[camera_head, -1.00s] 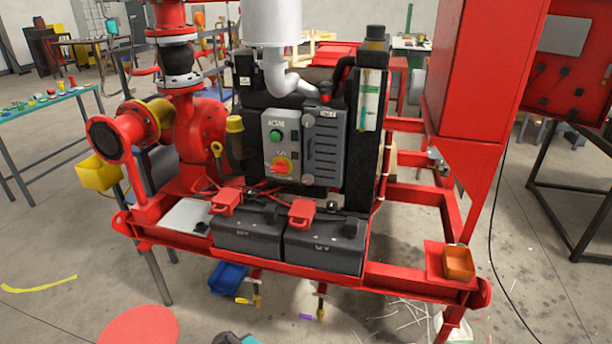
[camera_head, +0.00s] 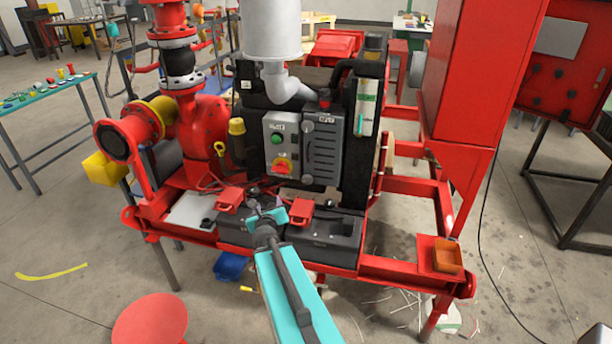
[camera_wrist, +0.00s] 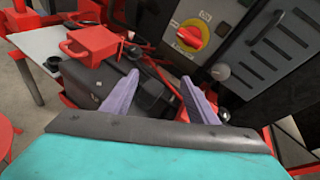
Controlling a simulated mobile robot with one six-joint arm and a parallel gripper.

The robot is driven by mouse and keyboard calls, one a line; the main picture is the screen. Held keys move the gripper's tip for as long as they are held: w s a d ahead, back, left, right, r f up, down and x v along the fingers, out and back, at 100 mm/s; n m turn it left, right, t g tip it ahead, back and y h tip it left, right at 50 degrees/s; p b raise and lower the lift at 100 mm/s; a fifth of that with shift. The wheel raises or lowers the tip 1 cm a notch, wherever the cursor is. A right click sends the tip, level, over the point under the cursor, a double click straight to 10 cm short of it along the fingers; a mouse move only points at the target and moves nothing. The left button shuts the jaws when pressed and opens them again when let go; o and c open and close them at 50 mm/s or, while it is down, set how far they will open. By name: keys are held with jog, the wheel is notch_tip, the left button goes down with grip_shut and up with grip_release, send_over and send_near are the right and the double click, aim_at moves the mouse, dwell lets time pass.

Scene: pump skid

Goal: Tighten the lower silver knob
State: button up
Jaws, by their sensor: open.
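The lower silver knob (camera_head: 307,180) is small and round, at the bottom left corner of the vented grey cover (camera_head: 326,153). It also shows in the wrist view (camera_wrist: 221,71), right of the red and yellow rotary switch. A similar upper knob (camera_head: 309,127) sits at the cover's top left. My gripper (camera_head: 265,208) is open and empty, in front of the batteries, below and left of the lower knob. In the wrist view its two lilac fingers (camera_wrist: 158,88) are spread apart, with the knob up and right of them, not touching.
Two black batteries (camera_head: 317,238) with red terminal covers (camera_head: 299,210) stand under the panel, close to my gripper. Red cables run behind them. A red and yellow rotary switch (camera_head: 282,166) and green button (camera_head: 277,139) are left of the cover. A silver ball-shaped part (camera_wrist: 222,115) is low right.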

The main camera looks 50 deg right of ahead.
jog(key=s+d+r+m+g+h+p, duration=0.1)
jog(key=s+d+r+m+g+h, duration=0.1)
jog(key=s+d+r+m, duration=0.3)
jog(key=s+d+m+g, duration=0.1)
jog(key=d+m, duration=0.2)
jog(key=shift+s+g+p, duration=0.4)
jog(key=shift+w+b, duration=0.15)
jog(key=shift+b, duration=0.4)
jog(key=shift+d+f, duration=0.1)
